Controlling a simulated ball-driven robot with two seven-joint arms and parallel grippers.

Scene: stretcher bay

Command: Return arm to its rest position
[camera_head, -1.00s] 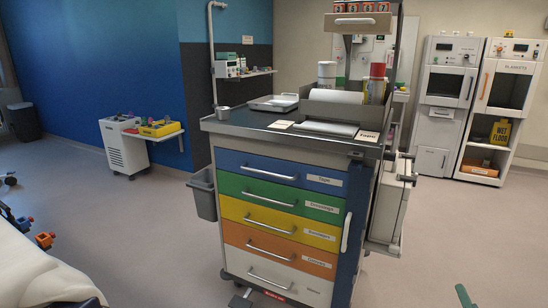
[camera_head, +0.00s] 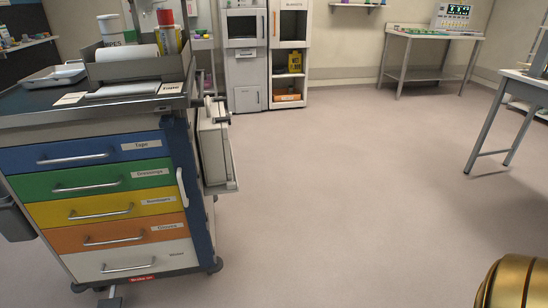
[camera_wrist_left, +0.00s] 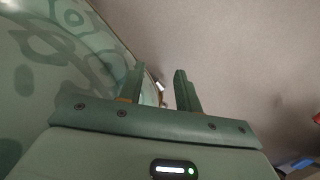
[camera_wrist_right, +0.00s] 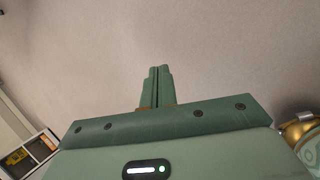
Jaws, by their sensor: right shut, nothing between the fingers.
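My left gripper (camera_wrist_left: 160,92) shows in the left wrist view with its two green fingers apart and nothing seen between them. Bare floor lies beyond the fingertips. My right gripper (camera_wrist_right: 158,72) shows in the right wrist view with its two green fingers together and empty. It also has plain floor beyond it. Neither gripper shows in the head view.
A cart with coloured drawers (camera_head: 110,205) stands at left. A white cabinet (camera_head: 243,60) and an open-shelved cabinet (camera_head: 290,50) stand at the back. A metal table (camera_head: 430,38) and another table (camera_head: 525,82) are at right. The floor between (camera_head: 350,190) is clear.

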